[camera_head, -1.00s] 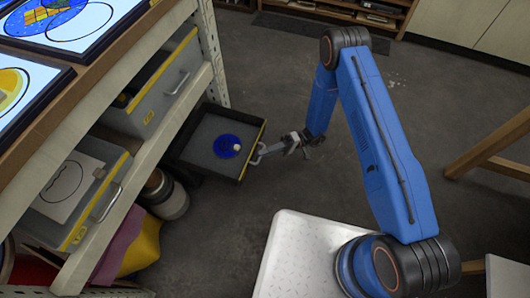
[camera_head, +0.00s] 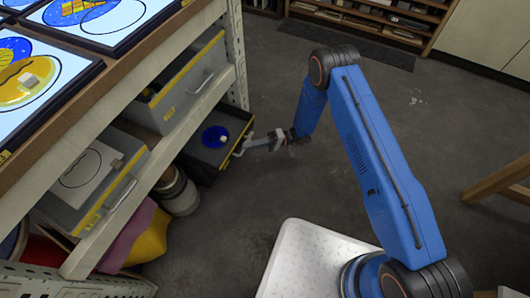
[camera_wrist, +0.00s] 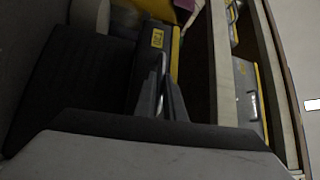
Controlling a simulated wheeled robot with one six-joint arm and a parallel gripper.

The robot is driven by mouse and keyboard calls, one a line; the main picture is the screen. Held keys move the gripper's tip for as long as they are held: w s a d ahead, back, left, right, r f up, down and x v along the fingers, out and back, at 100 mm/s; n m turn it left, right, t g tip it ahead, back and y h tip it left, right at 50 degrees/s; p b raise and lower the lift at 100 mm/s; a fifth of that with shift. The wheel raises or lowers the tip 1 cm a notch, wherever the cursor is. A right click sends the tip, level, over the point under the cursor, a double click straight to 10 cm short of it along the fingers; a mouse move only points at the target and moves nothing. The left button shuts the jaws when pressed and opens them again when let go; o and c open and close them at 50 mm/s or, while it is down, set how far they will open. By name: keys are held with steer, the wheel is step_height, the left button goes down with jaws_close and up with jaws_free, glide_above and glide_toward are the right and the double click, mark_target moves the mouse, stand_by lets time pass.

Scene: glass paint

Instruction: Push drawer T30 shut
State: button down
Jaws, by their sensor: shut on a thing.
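The pulled-out drawer (camera_head: 206,172) sits low in the shelf unit at the left, partly open, with a dark inside and a yellow-edged front. A blue round piece (camera_head: 212,137) with a small pale block on it shows inside. My gripper (camera_head: 246,143) is at the drawer's front, its fingers shut on the drawer handle (camera_head: 237,151). In the wrist view the fingers (camera_wrist: 164,88) reach to the handle, close to the drawer front (camera_wrist: 178,45) with its yellow label (camera_wrist: 157,38). The label is too small to read for sure.
Grey bins with yellow edges (camera_head: 190,80) stand on the shelf above. A jar (camera_head: 178,195) and a yellow and pink item (camera_head: 145,235) lie below. Framed glass pictures (camera_head: 40,75) lie on top. The floor (camera_head: 290,110) around the arm is clear.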

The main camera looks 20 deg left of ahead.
mark_target(227, 138)
steer(key=a, duration=0.7)
steer(key=w+a, duration=0.1)
steer(key=a, duration=0.2)
steer(key=shift+a, duration=0.25)
steer(key=c, duration=1.8)
jaws_free()
steer(key=shift+a, duration=0.1)
steer(key=shift+c, duration=0.2)
steer(key=v, duration=1.7)
steer(key=shift+w, duration=0.15)
